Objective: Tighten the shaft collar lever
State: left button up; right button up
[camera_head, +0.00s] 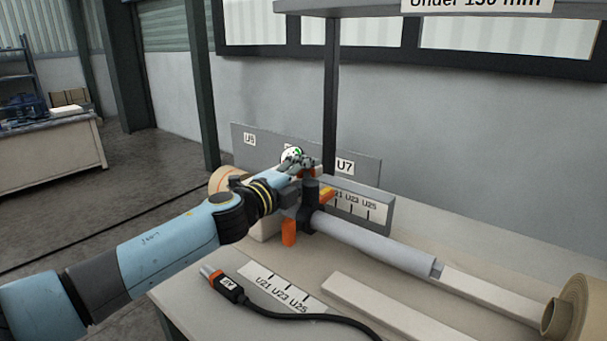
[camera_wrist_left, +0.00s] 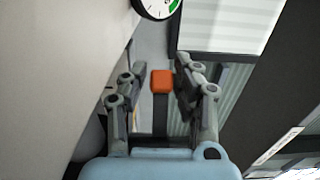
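The dark shaft collar (camera_head: 308,212) sits around the grey shaft (camera_head: 375,243) near its left end. An orange handle (camera_head: 288,232) hangs below the collar's left side, and another orange piece (camera_head: 327,194) shows at its upper right. My left gripper (camera_head: 303,163) is above the collar, partly merged with the parts behind it. In the left wrist view my left gripper (camera_wrist_left: 160,92) has its fingers apart, with an orange block (camera_wrist_left: 162,81) between them and gaps on both sides. I cannot tell which orange part this block is. My right gripper is not in view.
A round gauge (camera_head: 291,154) stands just behind the left gripper. A black-cabled tool (camera_head: 228,287) lies at the bench front by a label plate (camera_head: 281,288). A kraft roll (camera_head: 583,312) is at the right. A dark post (camera_head: 330,100) rises close behind the gripper.

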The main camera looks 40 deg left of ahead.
pick_arm(q)
jog(key=s, duration=1.2)
jog(key=shift+d, duration=0.1)
